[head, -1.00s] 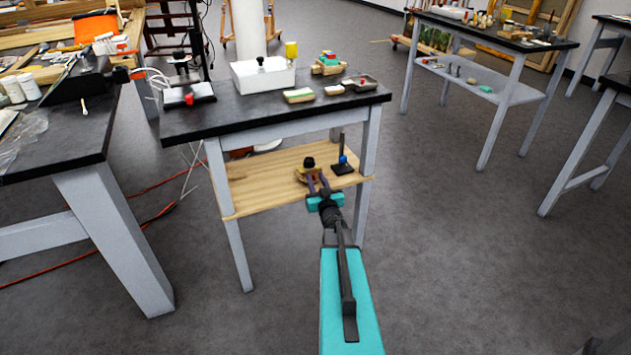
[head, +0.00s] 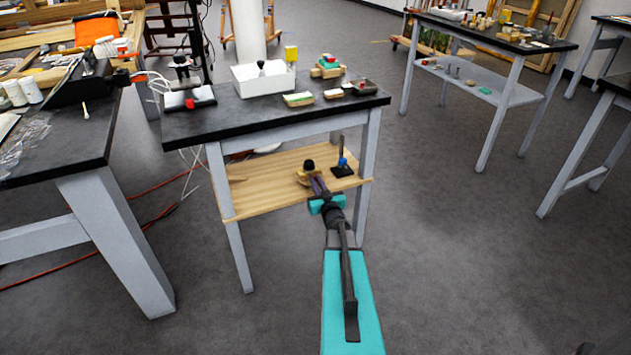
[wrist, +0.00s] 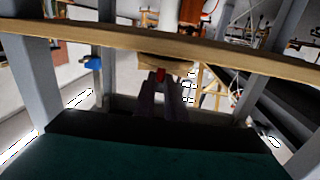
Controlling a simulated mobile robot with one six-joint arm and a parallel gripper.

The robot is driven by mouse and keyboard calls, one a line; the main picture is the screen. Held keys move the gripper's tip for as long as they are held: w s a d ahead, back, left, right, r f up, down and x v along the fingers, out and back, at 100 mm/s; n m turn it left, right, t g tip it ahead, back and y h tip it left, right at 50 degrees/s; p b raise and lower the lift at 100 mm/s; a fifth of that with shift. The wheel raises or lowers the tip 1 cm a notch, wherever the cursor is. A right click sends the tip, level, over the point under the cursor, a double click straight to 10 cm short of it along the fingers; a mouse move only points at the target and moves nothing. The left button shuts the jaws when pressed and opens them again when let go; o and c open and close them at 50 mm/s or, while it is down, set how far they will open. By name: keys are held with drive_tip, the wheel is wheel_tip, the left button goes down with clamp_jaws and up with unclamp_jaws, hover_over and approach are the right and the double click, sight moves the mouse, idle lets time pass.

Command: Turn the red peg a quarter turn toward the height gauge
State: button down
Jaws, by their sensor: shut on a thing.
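The red peg (wrist: 160,75) shows in the wrist view as a small red piece between the fingertips of my gripper (wrist: 160,82). The jaws are shut on it. In the head view my gripper (head: 315,181) reaches to a wooden block (head: 303,178) with a black knob (head: 309,164) on the lower shelf; the peg is hidden there. The height gauge (head: 342,168), a black base with an upright post and blue slider, stands on the shelf just right of my gripper. The blue slider (wrist: 93,62) also shows left of my fingers in the wrist view.
The wooden lower shelf (head: 255,190) is mostly clear to the left. The dark tabletop (head: 230,118) above holds a white bin (head: 262,80) and small blocks. Grey table legs (head: 369,145) stand close on the right of the shelf.

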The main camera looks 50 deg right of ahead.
drive_tip(key=shift+s+d+r+n+t+y+p, duration=0.1)
drive_tip(key=shift+d+n+t+y+p, duration=0.25)
drive_tip(key=shift+y+p, duration=0.6)
drive_tip(key=shift+s+d+f+n+t+y+p, duration=0.1)
drive_tip(key=shift+d+n+t+y+p, duration=0.3)
drive_tip(key=shift+p, duration=1)
drive_tip(key=shift+s+d+r+n+t+y+p, duration=0.1)
drive_tip(key=shift+d+n+y+p, duration=0.15)
drive_tip(key=shift+n+y+p, duration=0.7)
drive_tip(key=n+y+p, duration=0.1)
drive_tip(key=d+y+p, duration=0.1)
drive_tip(key=y+p, duration=0.1)
drive_tip(key=d+n+y+p, duration=0.1)
drive_tip(key=p, duration=0.1)
drive_tip(key=shift+w+n+t+y, duration=0.1)
drive_tip(key=shift+n+t+y, duration=0.15)
drive_tip(key=shift+n+y, duration=0.05)
drive_tip(key=shift+w+d+n+y+p, duration=0.1)
drive_tip(key=shift+d+n+y+p, duration=0.2)
drive_tip(key=shift+n+y, duration=0.45)
drive_tip(key=shift+w+d+n+y+p, duration=0.15)
drive_tip(key=shift+d+n+y, duration=0.3)
drive_tip(key=shift+y, duration=0.6)
drive_tip(key=shift+d+n+g+y, duration=0.3)
drive_tip(key=shift+n+g+y, duration=0.4)
drive_tip(key=shift+y, duration=0.5)
drive_tip(key=shift+w+n+y, duration=0.1)
drive_tip(key=shift+n+y, duration=0.2)
drive_tip(key=c, duration=1.8)
unclamp_jaws()
